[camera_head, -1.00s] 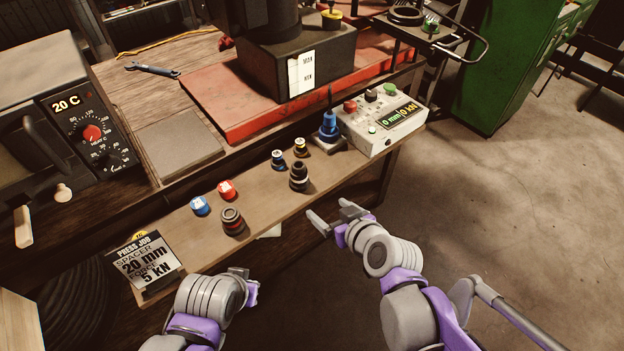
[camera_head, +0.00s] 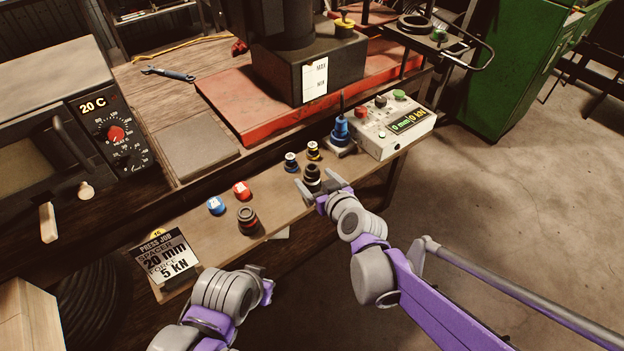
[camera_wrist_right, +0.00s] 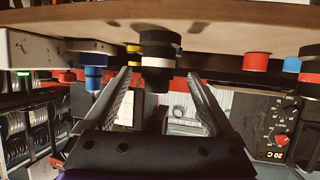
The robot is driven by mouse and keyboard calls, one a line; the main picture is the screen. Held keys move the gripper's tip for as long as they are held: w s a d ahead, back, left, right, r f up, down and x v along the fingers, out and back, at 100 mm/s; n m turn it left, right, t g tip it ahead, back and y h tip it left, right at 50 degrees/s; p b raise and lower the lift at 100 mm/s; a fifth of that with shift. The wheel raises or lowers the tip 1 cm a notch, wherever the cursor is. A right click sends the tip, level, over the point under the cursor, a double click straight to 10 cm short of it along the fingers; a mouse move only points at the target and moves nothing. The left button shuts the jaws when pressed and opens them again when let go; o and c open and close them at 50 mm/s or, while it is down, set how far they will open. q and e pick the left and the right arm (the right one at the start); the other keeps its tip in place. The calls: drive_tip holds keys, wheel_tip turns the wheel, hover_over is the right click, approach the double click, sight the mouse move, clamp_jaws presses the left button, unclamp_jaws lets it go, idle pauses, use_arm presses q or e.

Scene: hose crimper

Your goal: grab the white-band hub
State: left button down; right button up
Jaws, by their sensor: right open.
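The white-band hub (camera_head: 312,172) is a dark stepped cylinder standing upright on the front wooden shelf. In the right wrist view, which looks inverted, it is black with a white band (camera_wrist_right: 157,85). My right gripper (camera_head: 318,183) is open at the hub's near side. In the wrist view its two fingers (camera_wrist_right: 158,90) lie to either side of the hub, with gaps visible on both sides; how deep it sits between them is hard to tell. My left gripper (camera_head: 267,287) is low in front of the shelf; its fingers barely show.
Two small hubs (camera_head: 291,160) (camera_head: 313,150) stand close behind. A dark hub with a reddish band (camera_head: 247,219), a red cap (camera_head: 241,190) and a blue cap (camera_head: 215,205) are left. A blue fitting (camera_head: 341,131) and control box (camera_head: 393,126) are right.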

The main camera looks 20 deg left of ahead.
sight(315, 178)
drive_tip(key=x, duration=0.3)
drive_tip(key=shift+w+f, duration=0.2)
drive_tip(key=shift+w, duration=0.1)
clamp_jaws()
idle(0.3)
